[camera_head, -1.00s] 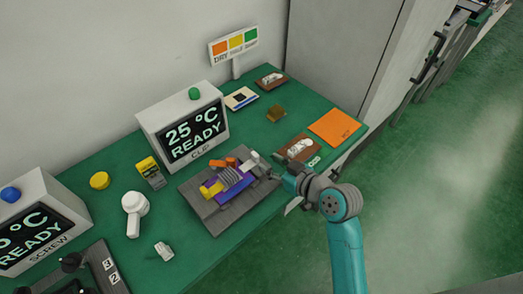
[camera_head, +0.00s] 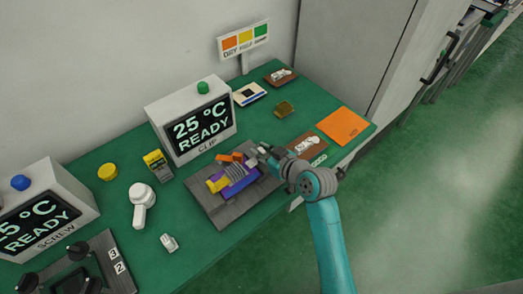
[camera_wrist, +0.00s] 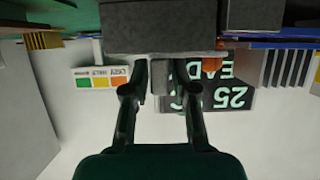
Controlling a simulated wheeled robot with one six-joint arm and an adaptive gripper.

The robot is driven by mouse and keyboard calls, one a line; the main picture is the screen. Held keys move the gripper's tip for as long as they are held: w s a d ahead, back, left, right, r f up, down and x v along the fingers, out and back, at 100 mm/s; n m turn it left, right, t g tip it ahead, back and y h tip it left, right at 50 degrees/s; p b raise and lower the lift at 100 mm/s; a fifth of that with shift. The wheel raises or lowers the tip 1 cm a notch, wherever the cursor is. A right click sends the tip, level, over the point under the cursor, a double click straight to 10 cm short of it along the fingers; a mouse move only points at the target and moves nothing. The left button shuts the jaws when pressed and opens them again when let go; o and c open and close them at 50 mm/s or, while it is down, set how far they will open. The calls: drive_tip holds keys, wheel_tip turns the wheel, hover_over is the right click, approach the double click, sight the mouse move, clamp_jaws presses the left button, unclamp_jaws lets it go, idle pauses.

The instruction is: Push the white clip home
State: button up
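The clip fixture (camera_head: 222,218) is a grey base on the green bench. It holds a purple part (camera_head: 251,179), a grey ribbed piece, a yellow piece (camera_head: 218,183) and orange pieces (camera_head: 231,157). The white clip (camera_head: 252,160) is at the fixture's far right end, partly hidden by my gripper (camera_head: 264,151). In the wrist view my gripper (camera_wrist: 165,75) has its two fingers apart. A small grey block (camera_wrist: 160,76) shows between them, with gaps on both sides. I cannot tell whether a finger touches the clip.
The CLIP display (camera_head: 190,122) reads 25 °C READY behind the fixture. A brown tray (camera_head: 308,145) and an orange sheet (camera_head: 343,125) lie right.

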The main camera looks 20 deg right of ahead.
clamp_jaws()
drive_tip(key=shift+s+a, duration=0.2)
drive_tip(key=shift+a, duration=0.4)
drive_tip(key=shift+s+a, duration=0.2)
drive_tip(key=shift+a, duration=0.4)
drive_tip(key=o, duration=0.5)
unclamp_jaws()
drive_tip(key=shift+o, duration=0.2)
